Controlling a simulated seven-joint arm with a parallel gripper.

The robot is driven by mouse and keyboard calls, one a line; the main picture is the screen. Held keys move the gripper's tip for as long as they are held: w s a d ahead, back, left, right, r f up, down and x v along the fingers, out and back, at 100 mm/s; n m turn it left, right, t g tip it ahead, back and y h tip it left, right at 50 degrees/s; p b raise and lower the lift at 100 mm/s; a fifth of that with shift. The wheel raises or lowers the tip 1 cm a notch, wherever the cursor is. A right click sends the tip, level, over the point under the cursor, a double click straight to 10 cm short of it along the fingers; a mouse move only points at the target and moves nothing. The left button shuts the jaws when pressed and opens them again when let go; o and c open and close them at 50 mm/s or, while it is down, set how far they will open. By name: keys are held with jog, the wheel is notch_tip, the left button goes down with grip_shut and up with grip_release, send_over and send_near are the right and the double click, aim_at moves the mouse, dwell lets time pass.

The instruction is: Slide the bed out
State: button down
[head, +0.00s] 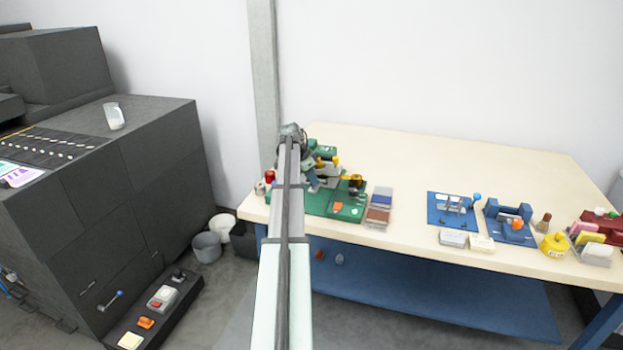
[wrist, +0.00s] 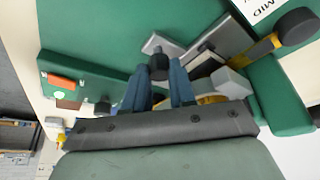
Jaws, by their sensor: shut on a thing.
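A green machine (head: 345,207) stands at the left end of the cream table, partly hidden behind my arm. My gripper (wrist: 160,78) has blue fingers and is shut on a dark round knob (wrist: 158,66) in the wrist view. The knob stands by a grey metal plate (wrist: 165,45), which looks like part of the bed; whether they are joined is hard to tell. In the head view my gripper (head: 313,186) is over the machine's left part, and the knob cannot be made out there.
A lever with a black end (wrist: 298,27) and yellow collar is near my fingers. A green block with an orange piece (wrist: 62,83) lies left. The table's back middle (head: 440,160) is clear.

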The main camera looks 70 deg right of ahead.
jog(key=a, duration=1)
jog(key=shift+a, duration=0.3)
jog(key=c, duration=1.3)
grip_release()
jog(key=shift+a, duration=0.1)
jog(key=o, duration=0.4)
jog(key=shift+c, duration=0.2)
jog(key=shift+r, duration=0.1)
jog(key=v, duration=1.3)
jog(key=shift+r, duration=0.3)
jog(key=shift+w, duration=0.15)
